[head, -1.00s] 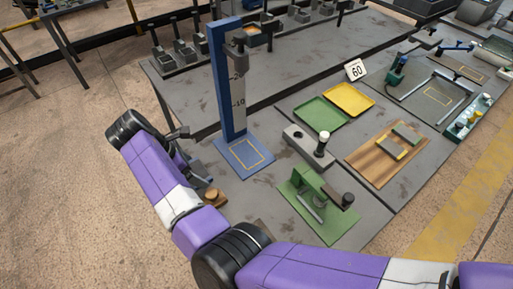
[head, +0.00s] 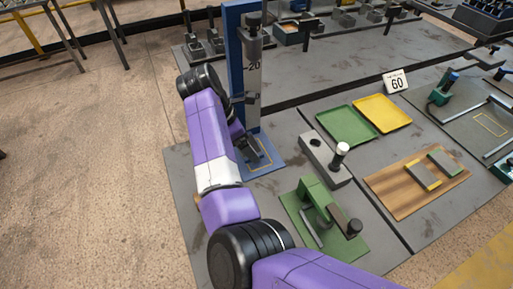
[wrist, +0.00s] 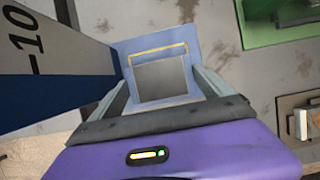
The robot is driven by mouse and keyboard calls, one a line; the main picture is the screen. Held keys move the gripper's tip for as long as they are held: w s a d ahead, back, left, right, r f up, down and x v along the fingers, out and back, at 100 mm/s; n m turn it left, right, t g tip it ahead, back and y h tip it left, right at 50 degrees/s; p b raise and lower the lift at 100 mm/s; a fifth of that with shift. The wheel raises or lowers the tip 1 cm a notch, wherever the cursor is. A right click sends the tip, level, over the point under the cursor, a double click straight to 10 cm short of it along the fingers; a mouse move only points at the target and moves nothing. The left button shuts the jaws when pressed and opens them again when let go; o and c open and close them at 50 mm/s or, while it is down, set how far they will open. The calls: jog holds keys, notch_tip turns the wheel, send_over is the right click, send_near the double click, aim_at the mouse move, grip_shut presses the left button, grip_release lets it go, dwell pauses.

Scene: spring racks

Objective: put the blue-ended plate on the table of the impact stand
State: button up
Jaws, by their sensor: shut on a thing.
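The impact stand is a tall blue post (head: 236,55) with a marked scale and a blue table (head: 270,170) at its foot. The table bears a yellow outline and also shows in the wrist view (wrist: 199,68). My gripper (head: 252,148) is over this table, beside the post. In the wrist view my gripper (wrist: 164,88) is shut on a grey plate (wrist: 161,76) between its two fingers. The plate's near end looks bluish. It covers part of the yellow outline. I cannot tell whether it touches the table. The plate is mostly hidden in the head view.
To the right stand a grey block with a white-topped post (head: 327,160), a green press (head: 318,203), green (head: 346,125) and yellow (head: 384,113) trays, and a wooden board (head: 402,190) with two plates. The post stands close to my gripper.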

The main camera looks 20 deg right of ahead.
jog(key=d+f+b, duration=0.1)
jog(key=b, duration=0.1)
jog(key=shift+d+f+b, duration=0.3)
jog(key=shift+d+f, duration=0.05)
jog(key=shift+d, duration=0.05)
jog(key=f+b, duration=0.1)
jog(key=b, duration=0.2)
jog(key=shift+f, duration=0.4)
jog(key=o, duration=1.8)
jog(key=shift+f, duration=0.15)
jog(key=v, duration=1.2)
jog(key=shift+p, duration=0.3)
